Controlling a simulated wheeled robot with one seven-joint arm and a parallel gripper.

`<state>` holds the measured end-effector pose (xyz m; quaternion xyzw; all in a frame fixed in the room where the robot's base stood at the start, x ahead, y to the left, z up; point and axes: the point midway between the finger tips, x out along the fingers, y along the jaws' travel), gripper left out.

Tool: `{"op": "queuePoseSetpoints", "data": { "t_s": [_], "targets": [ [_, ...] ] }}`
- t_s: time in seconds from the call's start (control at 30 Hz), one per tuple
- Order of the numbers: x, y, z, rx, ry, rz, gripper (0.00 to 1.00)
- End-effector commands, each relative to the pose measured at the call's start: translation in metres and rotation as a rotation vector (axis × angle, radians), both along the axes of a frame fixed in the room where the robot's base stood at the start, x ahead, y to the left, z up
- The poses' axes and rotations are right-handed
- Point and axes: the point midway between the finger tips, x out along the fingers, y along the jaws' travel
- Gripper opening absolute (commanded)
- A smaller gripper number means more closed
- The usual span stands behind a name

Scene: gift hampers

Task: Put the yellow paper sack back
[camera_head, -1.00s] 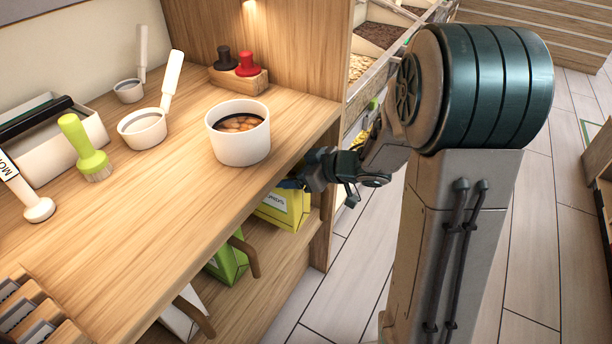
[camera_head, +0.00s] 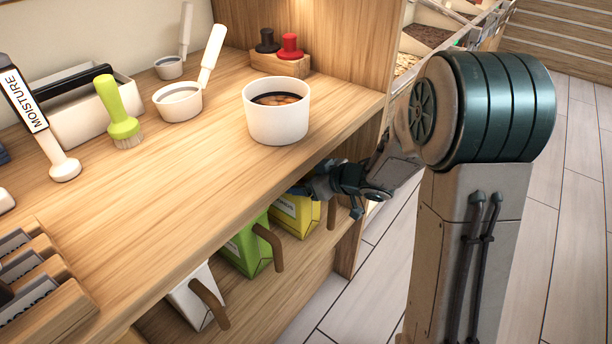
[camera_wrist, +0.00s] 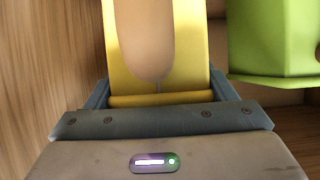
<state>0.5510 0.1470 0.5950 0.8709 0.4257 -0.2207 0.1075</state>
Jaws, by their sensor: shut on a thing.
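The yellow paper sack (camera_head: 297,219) is in the open space under the counter, at its right end. It shows a pale label and a tan handle. The counter edge hides its top, and I cannot tell whether its base touches the lower shelf. My gripper (camera_head: 308,188) reaches in under the counter edge from the right, at the sack's upper part. In the wrist view, the sack (camera_wrist: 119,65) and its tan handle fill the space between the fingers of my gripper (camera_wrist: 160,92), which is shut on it.
A green sack (camera_head: 245,251) stands just left of the yellow one, also close in the wrist view (camera_wrist: 270,40). A white sack (camera_head: 190,298) is further left. The lower shelf (camera_head: 270,290) has bare room in front. A white tub (camera_head: 276,122) stands above on the counter.

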Motion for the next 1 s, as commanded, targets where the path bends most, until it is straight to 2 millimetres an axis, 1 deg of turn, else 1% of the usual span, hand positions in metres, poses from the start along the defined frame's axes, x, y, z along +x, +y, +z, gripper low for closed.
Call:
{"op": "queuePoseSetpoints", "data": {
  "t_s": [0.17, 0.37, 0.4, 0.47, 0.73, 0.8, 0.87, 1.0],
  "targets": [
    [0.001, 0.001, 0.004, 0.004, -0.007, 0.001, 0.06],
    [0.001, 0.001, 0.000, 0.004, -0.006, 0.001, 0.06],
    [0.000, 0.000, -0.002, 0.000, -0.001, 0.000, 0.83],
    [0.000, 0.000, -0.002, 0.000, -0.002, 0.001, 0.99],
    [0.000, 0.000, -0.001, 0.000, -0.001, 0.000, 0.99],
    [0.000, 0.000, 0.002, 0.000, -0.003, 0.001, 0.99],
    [-0.002, -0.004, 0.005, 0.000, -0.001, -0.002, 0.99],
    [-0.015, -0.020, 0.019, 0.000, -0.002, -0.004, 0.99]
  ]
}}
